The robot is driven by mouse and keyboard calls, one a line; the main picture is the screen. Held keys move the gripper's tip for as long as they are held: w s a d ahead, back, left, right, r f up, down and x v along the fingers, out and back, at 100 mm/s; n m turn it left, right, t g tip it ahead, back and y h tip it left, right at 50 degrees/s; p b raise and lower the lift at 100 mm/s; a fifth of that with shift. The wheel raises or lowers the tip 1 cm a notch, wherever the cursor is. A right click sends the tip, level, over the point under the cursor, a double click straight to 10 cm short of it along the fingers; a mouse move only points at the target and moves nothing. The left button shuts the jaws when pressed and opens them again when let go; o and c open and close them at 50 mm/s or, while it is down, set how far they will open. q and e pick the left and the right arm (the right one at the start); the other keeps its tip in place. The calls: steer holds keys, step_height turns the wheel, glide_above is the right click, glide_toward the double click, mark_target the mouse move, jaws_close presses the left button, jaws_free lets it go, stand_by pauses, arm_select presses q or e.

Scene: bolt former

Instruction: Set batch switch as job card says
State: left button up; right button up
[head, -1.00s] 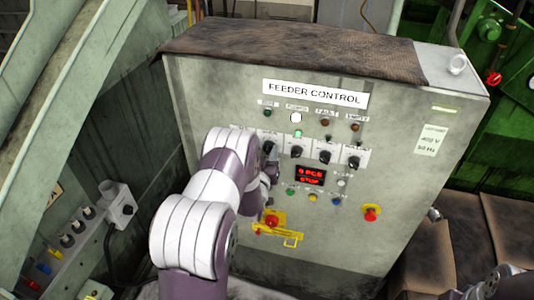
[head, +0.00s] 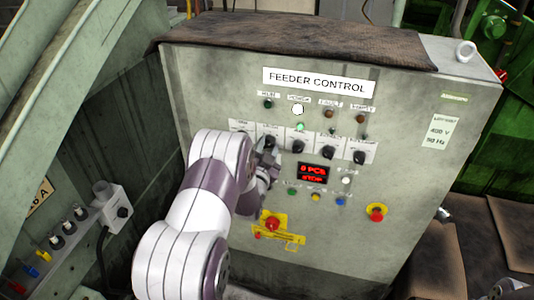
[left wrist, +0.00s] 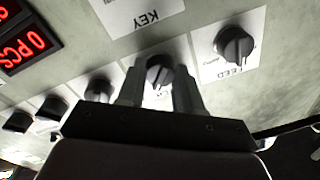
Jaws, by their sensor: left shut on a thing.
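The grey FEEDER CONTROL panel (head: 400,195) carries a row of black rotary switches on white plates. My left gripper (head: 268,160) is at the second switch from the left. In the left wrist view, which shows the panel upside down, my left gripper (left wrist: 158,88) is shut on this switch knob (left wrist: 159,70), one finger on each side. Its label is hidden. The FEED switch (left wrist: 233,45) is beside it. A red display (head: 313,173) reads 0 PCS and STOP. Which switch is the batch switch cannot be read. No job card can be made out.
Lamps (head: 298,109) sit above the switches and coloured buttons (head: 315,197) below. A grey box with sockets (head: 68,230) stands at the left.

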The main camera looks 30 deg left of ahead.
arm_select(q)
steer(key=shift+m, duration=0.5)
steer(key=shift+b, duration=0.3)
steer(key=o, duration=1)
steer(key=shift+o, duration=0.2)
steer(key=shift+s, duration=0.1)
steer(key=b+v, duration=0.2)
steer(key=v, duration=1)
steer(key=shift+s+d+b, duration=0.15)
steer(key=shift+s+b, duration=0.1)
steer(key=shift+b, duration=0.1)
steer(key=shift+f, duration=0.1)
